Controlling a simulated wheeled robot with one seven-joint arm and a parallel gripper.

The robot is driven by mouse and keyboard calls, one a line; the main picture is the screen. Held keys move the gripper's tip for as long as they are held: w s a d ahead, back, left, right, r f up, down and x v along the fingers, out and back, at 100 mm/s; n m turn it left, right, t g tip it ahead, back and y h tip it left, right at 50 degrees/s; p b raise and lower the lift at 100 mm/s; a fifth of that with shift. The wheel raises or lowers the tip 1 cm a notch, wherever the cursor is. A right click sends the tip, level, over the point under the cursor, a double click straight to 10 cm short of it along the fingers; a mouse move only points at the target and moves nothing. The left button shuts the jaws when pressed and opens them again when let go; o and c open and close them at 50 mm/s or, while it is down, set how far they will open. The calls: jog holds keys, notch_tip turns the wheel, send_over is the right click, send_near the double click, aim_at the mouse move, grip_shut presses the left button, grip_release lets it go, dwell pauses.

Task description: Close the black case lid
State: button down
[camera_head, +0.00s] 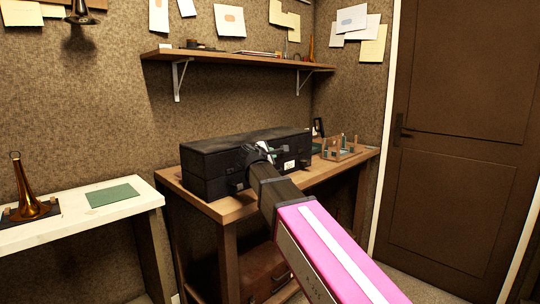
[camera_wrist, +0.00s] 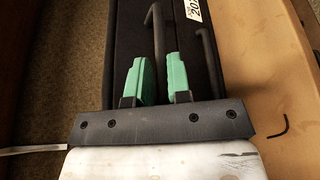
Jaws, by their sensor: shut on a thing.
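The black case (camera_head: 222,155) lies on the wooden workbench, with its lid (camera_head: 215,142) down over the lower half. A dark seam runs along its front, and I cannot tell whether the lid is fully seated. My gripper (camera_head: 262,153) is at the front of the case; my arm hides part of that side. In the wrist view the green fingertips of my gripper (camera_wrist: 161,75) are shut on a thin dark bar (camera_wrist: 155,45), which looks like the case's handle. The case (camera_wrist: 125,30) fills the area behind it, with a white label (camera_wrist: 193,10) near the top.
The wooden workbench (camera_head: 235,208) has a small wooden rack (camera_head: 340,148) to the right of the case. A wall shelf (camera_head: 240,60) hangs above. A white table (camera_head: 75,225) with a brass horn (camera_head: 28,200) stands at left. A brown door (camera_head: 460,130) is at right.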

jog(key=shift+s+f, duration=0.1)
jog(key=shift+f, duration=0.35)
jog(key=c, duration=1.1)
grip_release()
jog(key=shift+c, duration=0.2)
jog(key=shift+r, duration=0.15)
jog(key=v, duration=1)
jog(key=shift+s+a+r, duration=0.15)
jog(key=shift+s+a, duration=0.05)
jog(key=shift+s, duration=0.05)
